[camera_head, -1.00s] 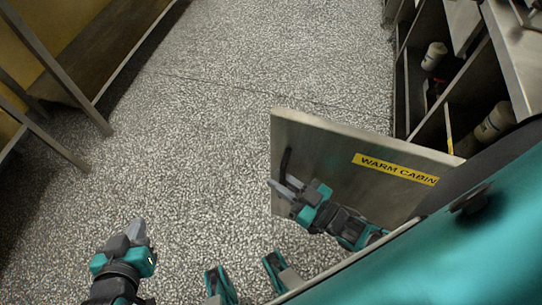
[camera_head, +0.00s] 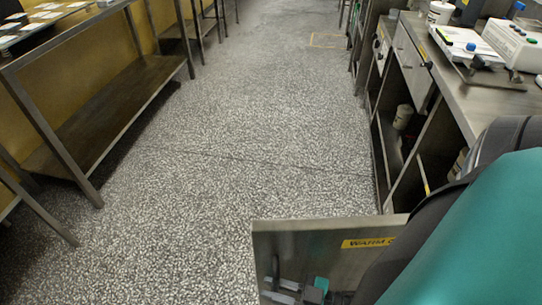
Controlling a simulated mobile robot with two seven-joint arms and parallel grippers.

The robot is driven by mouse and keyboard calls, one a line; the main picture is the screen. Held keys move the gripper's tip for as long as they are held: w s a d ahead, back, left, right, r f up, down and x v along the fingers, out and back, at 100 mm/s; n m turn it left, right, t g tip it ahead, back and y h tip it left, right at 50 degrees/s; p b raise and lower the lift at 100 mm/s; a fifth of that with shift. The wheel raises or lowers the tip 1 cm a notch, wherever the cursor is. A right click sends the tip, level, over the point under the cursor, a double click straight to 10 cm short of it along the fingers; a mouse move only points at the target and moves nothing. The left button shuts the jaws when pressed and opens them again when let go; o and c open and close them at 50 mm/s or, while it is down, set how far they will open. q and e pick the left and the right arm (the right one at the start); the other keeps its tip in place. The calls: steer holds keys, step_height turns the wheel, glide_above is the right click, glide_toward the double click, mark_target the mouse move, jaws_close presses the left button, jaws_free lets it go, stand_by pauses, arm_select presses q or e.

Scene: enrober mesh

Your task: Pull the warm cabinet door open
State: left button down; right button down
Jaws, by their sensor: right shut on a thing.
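The warm cabinet door (camera_head: 310,248) is a flat metal panel with a yellow label (camera_head: 368,242), partly covered by my own body. It stands swung out over the floor at the bottom of the head view, its lower part cut off by the picture edge. My right gripper (camera_head: 272,291) is at the door's left end, shut on the dark door handle (camera_head: 275,266); only the handle's upper part shows. My left gripper is out of the picture.
A metal counter (camera_head: 470,100) with open shelves runs along the right, carrying a white device (camera_head: 515,45) and a scale-like instrument (camera_head: 466,42). A metal table (camera_head: 62,60) with a low shelf stands on the left. The speckled floor (camera_head: 240,130) between them is clear.

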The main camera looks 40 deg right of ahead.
steer(key=shift+s, duration=0.15)
steer(key=c, duration=1.2)
jaws_free()
steer(key=v, duration=1.2)
steer(key=shift+s+d, duration=0.25)
steer(key=shift+s, duration=0.1)
